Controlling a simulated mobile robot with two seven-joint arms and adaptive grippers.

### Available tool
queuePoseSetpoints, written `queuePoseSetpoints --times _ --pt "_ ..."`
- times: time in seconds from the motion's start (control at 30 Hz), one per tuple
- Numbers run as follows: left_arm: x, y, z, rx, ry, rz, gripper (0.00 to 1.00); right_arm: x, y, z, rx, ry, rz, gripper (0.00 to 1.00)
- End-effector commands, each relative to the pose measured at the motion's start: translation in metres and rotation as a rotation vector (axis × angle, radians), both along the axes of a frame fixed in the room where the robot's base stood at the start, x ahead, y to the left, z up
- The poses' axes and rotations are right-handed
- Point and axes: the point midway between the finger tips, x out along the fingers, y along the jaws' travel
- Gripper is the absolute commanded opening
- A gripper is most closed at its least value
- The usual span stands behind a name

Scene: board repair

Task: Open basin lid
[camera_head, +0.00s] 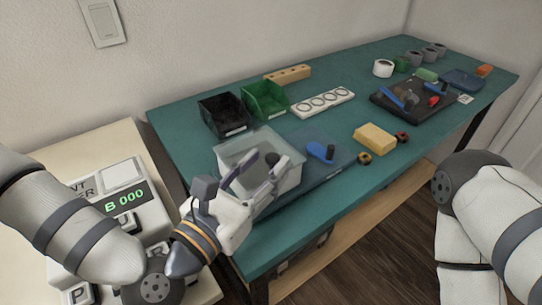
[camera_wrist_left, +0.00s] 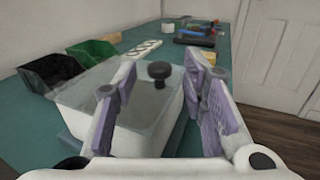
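The basin (camera_head: 290,183) is a pale box near the front left of the green table. Its clear lid (camera_head: 233,150) lies on top and carries a dark round knob (camera_head: 271,159). In the left wrist view, the basin (camera_wrist_left: 158,133) is straight ahead, with the lid (camera_wrist_left: 105,84) and its black knob (camera_wrist_left: 159,72). My left gripper (camera_head: 264,172) is over the basin's front, its two fingers spread and empty. In the left wrist view, the knob appears in the gap of the gripper (camera_wrist_left: 160,78); contact is not visible. My right gripper is out of view.
Black (camera_head: 222,115) and green (camera_head: 264,100) bins stand behind the basin. A blue-handled tool (camera_head: 319,151) and a yellow sponge (camera_head: 374,137) lie to its right. A device with a "B 000" display (camera_head: 125,201) stands at left, beneath my left arm.

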Motion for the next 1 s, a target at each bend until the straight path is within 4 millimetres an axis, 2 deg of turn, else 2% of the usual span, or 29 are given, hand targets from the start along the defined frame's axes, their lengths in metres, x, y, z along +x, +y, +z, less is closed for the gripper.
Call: queuePoseSetpoints --times 0.03,0.2,0.47,0.5,0.67,1.0 --pt "0.008 -0.006 0.005 0.0 -0.009 -0.002 0.39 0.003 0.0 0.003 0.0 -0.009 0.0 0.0" --pt "0.026 -0.016 0.003 0.002 -0.004 0.0 0.39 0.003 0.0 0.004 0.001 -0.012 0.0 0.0" --pt "0.028 -0.018 0.002 0.001 -0.001 -0.001 0.39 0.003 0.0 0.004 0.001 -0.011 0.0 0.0" --pt "0.028 -0.018 0.002 0.001 -0.001 -0.001 0.36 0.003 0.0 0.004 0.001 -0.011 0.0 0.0" --pt "0.028 -0.017 0.002 0.002 -0.001 -0.001 0.0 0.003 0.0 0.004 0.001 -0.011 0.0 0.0" --pt "0.032 -0.017 0.004 -0.008 0.011 0.0 0.0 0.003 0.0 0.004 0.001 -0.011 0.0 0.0"
